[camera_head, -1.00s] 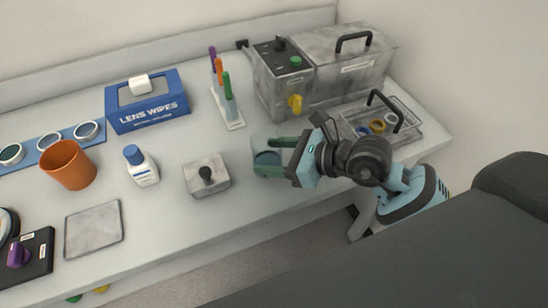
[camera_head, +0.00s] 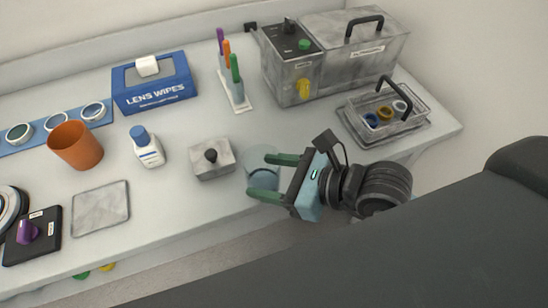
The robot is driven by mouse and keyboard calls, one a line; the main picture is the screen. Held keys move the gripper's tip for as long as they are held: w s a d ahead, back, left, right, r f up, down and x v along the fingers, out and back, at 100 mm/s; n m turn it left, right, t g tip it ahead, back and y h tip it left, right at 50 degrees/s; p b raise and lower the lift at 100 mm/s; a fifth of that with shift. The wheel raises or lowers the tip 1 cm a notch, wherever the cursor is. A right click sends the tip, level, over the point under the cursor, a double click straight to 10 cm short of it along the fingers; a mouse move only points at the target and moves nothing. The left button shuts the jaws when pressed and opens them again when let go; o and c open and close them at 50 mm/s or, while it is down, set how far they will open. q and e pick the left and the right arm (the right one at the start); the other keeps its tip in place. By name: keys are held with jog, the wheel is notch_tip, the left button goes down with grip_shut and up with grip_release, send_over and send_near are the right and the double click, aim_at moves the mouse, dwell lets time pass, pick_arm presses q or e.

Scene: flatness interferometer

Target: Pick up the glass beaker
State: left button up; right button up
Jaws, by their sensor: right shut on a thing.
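The glass beaker (camera_head: 263,178) is clear and bluish, near the front edge of the bench, right of a small metal block with a black knob (camera_head: 212,162). My right gripper (camera_head: 259,175) reaches in from the right with its green fingers on either side of the beaker, shut on it. The beaker looks upright. Whether its base touches the bench is hard to tell. My left gripper is not in view.
A white bottle with blue cap (camera_head: 148,150) and an orange cup (camera_head: 76,146) stand left. Behind are a blue lens wipes box (camera_head: 155,95), a pen stand (camera_head: 237,90) and a metal machine (camera_head: 292,75). A handled basket (camera_head: 385,115) stands right. Bench behind the beaker is clear.

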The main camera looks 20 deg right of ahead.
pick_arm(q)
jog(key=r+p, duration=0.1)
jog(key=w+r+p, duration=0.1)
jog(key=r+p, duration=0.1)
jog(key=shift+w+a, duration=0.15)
pick_arm(e)
jog(key=s+a, duration=0.2)
jog(key=s, duration=0.1)
jog(key=s+a, duration=0.1)
jog(key=s, duration=0.1)
jog(key=shift+r, duration=0.3)
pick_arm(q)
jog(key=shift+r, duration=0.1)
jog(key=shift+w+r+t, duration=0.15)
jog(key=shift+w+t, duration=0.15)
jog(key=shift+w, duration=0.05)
pick_arm(e)
jog(key=shift+d, duration=0.1)
dwell(1.3)
